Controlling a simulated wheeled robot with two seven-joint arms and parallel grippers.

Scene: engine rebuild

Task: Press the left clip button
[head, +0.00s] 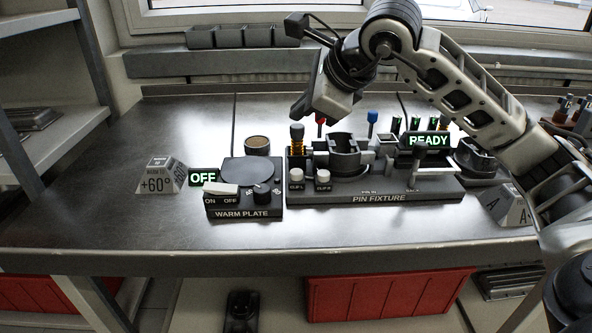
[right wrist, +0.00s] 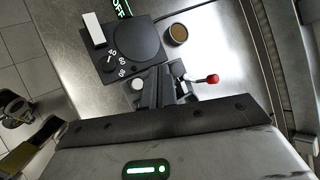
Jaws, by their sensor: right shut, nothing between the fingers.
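The pin fixture (head: 375,190) stands on the bench. Two pale clip buttons sit side by side at its front left: the left clip button (head: 297,179) and the right clip button (head: 323,180). Their small labels are hard to read. My right gripper (head: 300,113) is shut and empty, raised above the fixture's back left part, apart from the buttons and behind them. In the right wrist view its fingers (right wrist: 167,84) are together, with one pale round button (right wrist: 137,84) beside them; which one I cannot tell. My left gripper is not in view.
The warm plate (head: 243,212), its sign showing OFF, stands left of the fixture. A spring-wrapped post (head: 297,145) rises behind the left button. Red (head: 320,119) and blue (head: 372,116) knobs stand at the back, near a READY sign (head: 430,140). The bench's left side is mostly free.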

